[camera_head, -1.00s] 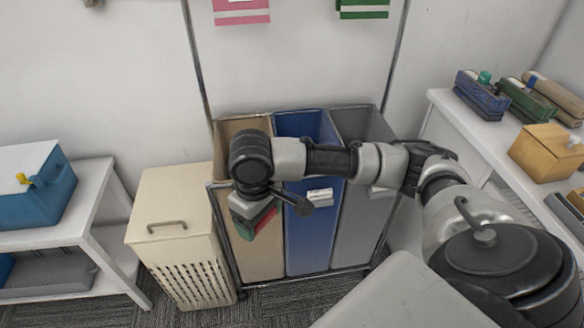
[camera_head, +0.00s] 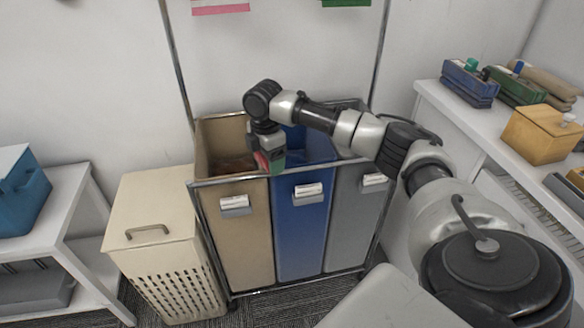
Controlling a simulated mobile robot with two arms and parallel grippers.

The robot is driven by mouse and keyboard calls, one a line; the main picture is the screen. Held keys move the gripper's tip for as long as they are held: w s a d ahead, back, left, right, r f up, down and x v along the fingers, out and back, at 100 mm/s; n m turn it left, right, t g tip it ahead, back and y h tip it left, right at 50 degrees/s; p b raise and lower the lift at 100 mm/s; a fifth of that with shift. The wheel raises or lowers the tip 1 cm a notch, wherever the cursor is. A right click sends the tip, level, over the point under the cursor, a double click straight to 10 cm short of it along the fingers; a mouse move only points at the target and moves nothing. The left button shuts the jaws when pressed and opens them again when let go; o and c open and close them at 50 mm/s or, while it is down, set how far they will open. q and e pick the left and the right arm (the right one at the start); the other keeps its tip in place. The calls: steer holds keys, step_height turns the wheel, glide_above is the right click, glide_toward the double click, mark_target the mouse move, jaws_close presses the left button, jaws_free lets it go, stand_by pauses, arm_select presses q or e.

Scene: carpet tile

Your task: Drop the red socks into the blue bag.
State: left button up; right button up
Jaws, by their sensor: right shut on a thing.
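The blue bag (camera_head: 302,232) is the middle one of three tall bags in a metal-framed sorter; its top is open. My right gripper (camera_head: 268,160) points down at the sorter's top, over the border between the beige bag and the blue bag, close to the rim. It is shut on a small red thing, seemingly the red socks (camera_head: 262,163), with green beside it. The gripper hides much of the socks and part of the blue bag's opening. My left gripper is out of view.
The beige bag (camera_head: 246,250) on the left has something reddish-brown inside. The grey bag (camera_head: 353,225) is on the right. A cream lidded hamper (camera_head: 160,225) stands left of the sorter. A white shelf (camera_head: 60,215) is far left, a white counter (camera_head: 450,115) right.

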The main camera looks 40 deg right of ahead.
steer(key=w+d+f+n+b, duration=0.1)
steer(key=d+n+b, duration=0.1)
steer(key=d+n, duration=0.3)
steer(key=w+d+f+n+b, duration=0.2)
steer(key=d, duration=0.4)
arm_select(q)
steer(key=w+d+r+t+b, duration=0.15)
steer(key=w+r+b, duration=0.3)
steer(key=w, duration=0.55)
arm_select(e)
steer(key=f, duration=0.3)
steer(key=d+f+n+b, duration=0.1)
steer(key=f, duration=0.3)
steer(key=d+f+n+b, duration=0.1)
steer(key=f, duration=0.3)
steer(key=shift+d+f, duration=0.15)
step_height(320, 180, down, 4)
steer(key=shift+s+f+b, duration=0.1)
steer(key=shift+b, duration=0.55)
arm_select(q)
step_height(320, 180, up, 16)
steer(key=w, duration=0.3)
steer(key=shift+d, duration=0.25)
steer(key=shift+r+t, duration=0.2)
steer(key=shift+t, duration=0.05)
arm_select(e)
steer(key=shift+f, duration=0.25)
